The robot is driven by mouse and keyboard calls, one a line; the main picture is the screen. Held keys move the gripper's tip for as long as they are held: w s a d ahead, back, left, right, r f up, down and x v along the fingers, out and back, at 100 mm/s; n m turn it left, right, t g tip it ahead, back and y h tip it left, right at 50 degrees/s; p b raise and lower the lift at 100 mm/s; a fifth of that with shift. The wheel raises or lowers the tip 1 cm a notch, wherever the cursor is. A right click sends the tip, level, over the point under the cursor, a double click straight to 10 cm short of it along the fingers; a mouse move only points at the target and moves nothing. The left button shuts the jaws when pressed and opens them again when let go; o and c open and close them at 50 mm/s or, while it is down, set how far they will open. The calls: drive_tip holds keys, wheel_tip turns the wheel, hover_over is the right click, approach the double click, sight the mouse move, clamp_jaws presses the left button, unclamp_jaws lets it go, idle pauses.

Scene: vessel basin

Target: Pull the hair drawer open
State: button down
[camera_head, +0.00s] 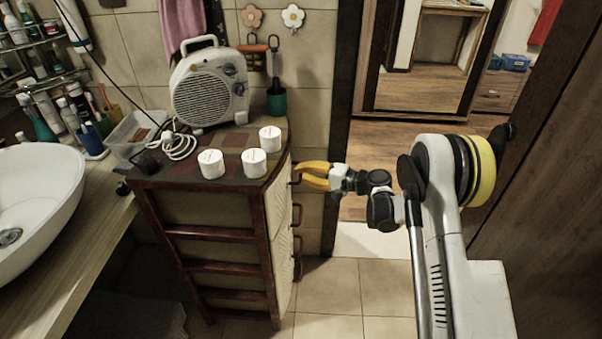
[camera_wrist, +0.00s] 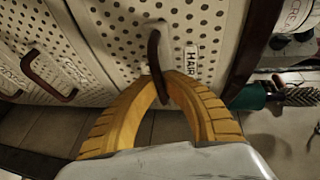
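The hair drawer (camera_wrist: 205,25) has a cream, dotted front with a white "HAIR" label (camera_wrist: 191,60). Its dark curved handle (camera_wrist: 154,50) stands out beside the label in the wrist view. My gripper (camera_wrist: 163,80) has its two yellow fingers on either side of this handle. The fingertips are close against it, and the handle passes between them. In the head view my gripper (camera_head: 303,172) is at the upper right side of the cabinet (camera_head: 215,234), by the top handle. The hair drawer's front lies nearly edge-on there and appears closed.
Several white cups, one of them here (camera_head: 211,163), and a fan heater (camera_head: 210,85) stand on the cabinet top. Lower drawers have similar handles (camera_wrist: 45,78). A basin (camera_head: 35,200) is at the left. Tiled floor (camera_head: 335,285) is clear right of the cabinet. A dark door (camera_head: 550,190) stands at the right.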

drive_tip(key=d, duration=2.3)
drive_tip(key=shift+s+d, duration=0.25)
drive_tip(key=shift+s, duration=0.15)
drive_tip(key=c, duration=1.5)
unclamp_jaws()
drive_tip(key=v, duration=1.2)
